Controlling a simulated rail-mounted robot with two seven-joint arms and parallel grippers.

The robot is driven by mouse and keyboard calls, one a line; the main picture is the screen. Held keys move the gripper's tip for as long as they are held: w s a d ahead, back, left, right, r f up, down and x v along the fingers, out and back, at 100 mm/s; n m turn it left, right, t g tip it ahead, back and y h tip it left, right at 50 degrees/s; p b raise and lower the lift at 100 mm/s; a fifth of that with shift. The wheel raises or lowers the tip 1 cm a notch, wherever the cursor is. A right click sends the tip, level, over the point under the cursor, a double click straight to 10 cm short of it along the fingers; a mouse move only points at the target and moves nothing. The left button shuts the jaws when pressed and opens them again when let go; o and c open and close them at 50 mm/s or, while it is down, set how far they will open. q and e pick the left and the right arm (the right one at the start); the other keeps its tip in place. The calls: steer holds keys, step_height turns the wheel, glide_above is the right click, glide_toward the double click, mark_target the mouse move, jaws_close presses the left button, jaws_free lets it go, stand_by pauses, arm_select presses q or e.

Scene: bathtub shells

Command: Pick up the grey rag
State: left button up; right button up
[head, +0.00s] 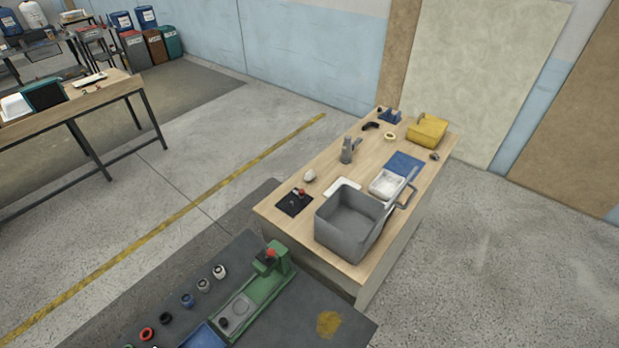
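I cannot make out a grey rag for certain. A small pale lump (309,175) lies on the wooden workbench near its left edge; it is too small to tell whether it is cloth. A small grey item (435,156) lies at the bench's right edge, also too small to tell. A large open grey bin (350,212) stands at the bench's near end; part of its inside is hidden. Neither of my grippers is in view.
The wooden bench (285,215) also holds a white tray (386,184), a blue mat (405,165), a yellow case (427,130) and a grey bottle (347,151). A dark table (285,320) with a green machine (262,285) stands in front. Floor is clear on the right.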

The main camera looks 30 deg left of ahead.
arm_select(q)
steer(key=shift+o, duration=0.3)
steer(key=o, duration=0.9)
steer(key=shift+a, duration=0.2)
